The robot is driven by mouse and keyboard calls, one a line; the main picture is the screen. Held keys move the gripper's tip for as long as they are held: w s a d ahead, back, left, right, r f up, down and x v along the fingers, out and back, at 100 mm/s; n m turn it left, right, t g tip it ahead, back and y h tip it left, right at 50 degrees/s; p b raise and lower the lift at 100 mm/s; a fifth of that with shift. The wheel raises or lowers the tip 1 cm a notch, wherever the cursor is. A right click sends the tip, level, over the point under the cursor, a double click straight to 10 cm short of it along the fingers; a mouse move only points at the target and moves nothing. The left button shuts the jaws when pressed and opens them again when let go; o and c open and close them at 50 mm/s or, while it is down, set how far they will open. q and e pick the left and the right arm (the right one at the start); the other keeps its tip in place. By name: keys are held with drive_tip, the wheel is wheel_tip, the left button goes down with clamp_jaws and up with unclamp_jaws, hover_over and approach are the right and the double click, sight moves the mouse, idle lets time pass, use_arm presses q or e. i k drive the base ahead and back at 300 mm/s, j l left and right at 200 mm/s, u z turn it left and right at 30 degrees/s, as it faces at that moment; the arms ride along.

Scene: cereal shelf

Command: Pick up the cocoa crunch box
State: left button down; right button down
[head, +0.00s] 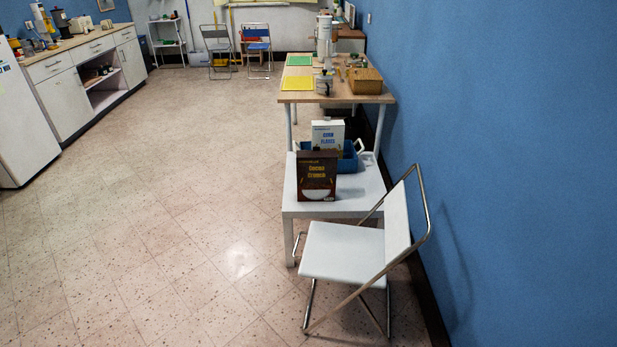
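The cocoa crunch box (317,177) is dark brown with yellow lettering and a white bowl pictured low on its front. It stands upright near the front left of a small white table (350,208), its front facing me. A white corn flakes box (328,134) stands behind it, partly hidden. Neither of my grippers shows in the head view.
A white folding chair (340,252) stands close in front of the white table. A wooden table (325,97) with clutter stands beyond, along the blue wall (500,130). The floor (150,220) to the left is clear.

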sight(316, 177)
drive_tip(key=z, duration=0.55)
drive_tip(key=i+j+z, duration=0.25)
drive_tip(key=j+z, duration=0.2)
drive_tip(key=i+j+z, duration=0.1)
drive_tip(key=j+z, duration=0.15)
drive_tip(key=j, duration=0.15)
drive_tip(key=i+j+z, duration=0.15)
drive_tip(key=j, duration=0.3)
drive_tip(key=j+z, duration=0.15)
drive_tip(key=j, duration=0.3)
drive_tip(key=i+j, duration=0.1)
drive_tip(key=j, duration=0.6)
drive_tip(key=i+j, duration=0.1)
drive_tip(key=j, duration=0.6)
drive_tip(key=i+j+z, duration=0.1)
drive_tip(key=j, duration=0.65)
